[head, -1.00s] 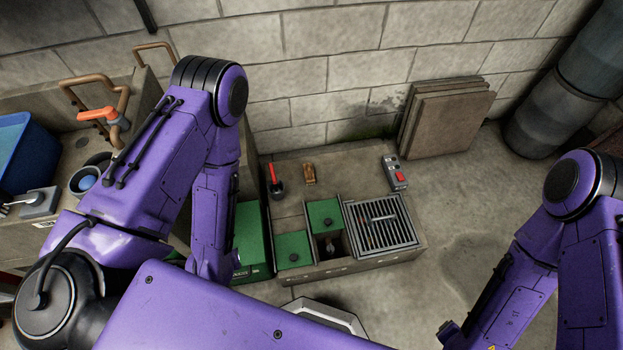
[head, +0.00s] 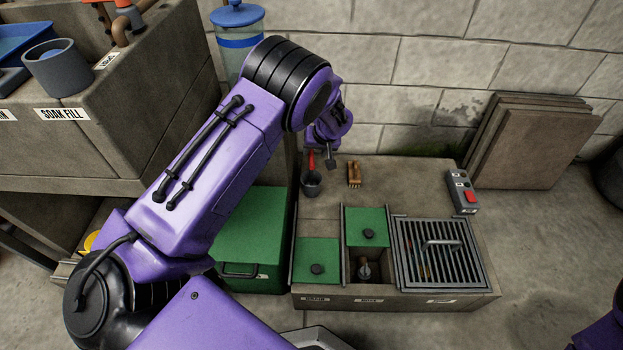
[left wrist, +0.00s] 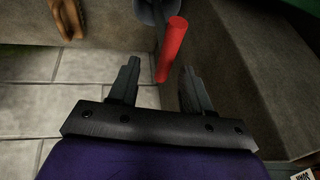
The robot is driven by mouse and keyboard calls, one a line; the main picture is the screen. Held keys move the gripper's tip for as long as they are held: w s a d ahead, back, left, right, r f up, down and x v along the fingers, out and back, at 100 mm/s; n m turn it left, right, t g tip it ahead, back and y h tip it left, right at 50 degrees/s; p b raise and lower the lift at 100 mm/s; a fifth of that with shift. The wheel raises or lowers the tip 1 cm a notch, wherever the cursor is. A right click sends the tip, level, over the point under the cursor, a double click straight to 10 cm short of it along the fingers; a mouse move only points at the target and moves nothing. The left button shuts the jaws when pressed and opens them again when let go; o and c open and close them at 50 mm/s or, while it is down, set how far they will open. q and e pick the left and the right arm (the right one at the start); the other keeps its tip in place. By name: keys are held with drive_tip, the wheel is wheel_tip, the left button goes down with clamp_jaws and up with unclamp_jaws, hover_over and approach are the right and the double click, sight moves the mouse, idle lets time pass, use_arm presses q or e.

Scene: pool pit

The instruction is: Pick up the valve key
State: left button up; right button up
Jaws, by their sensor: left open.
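A red-handled tool (head: 311,160), which looks like the valve key, stands upright in a small dark cup (head: 312,185) on the back left of the low concrete bench. My left gripper (head: 331,160) is just right of and behind the red handle. In the left wrist view the red handle (left wrist: 171,48) lies ahead of and between the open fingers (left wrist: 160,66), with no clear contact. The tool's lower part is hidden in the cup. My right gripper is out of view; only a bit of my right arm shows at the lower right.
A wooden brush (head: 354,174) lies right of the cup. A grate (head: 440,252) and green lids (head: 367,228) cover bench compartments. A green box (head: 250,232) stands left, below the concrete sink (head: 110,150).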

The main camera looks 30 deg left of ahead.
sight(312, 154)
use_arm(q)
drive_tip(key=b+x, duration=0.1)
drive_tip(key=x, duration=0.1)
drive_tip(key=b+x, duration=0.1)
drive_tip(key=x, duration=0.3)
drive_tip(key=shift+s+a+f+b, duration=0.15)
drive_tip(key=shift+s+b, duration=0.1)
drive_tip(key=shift+b, duration=0.15)
drive_tip(key=shift+r, duration=0.2)
clamp_jaws()
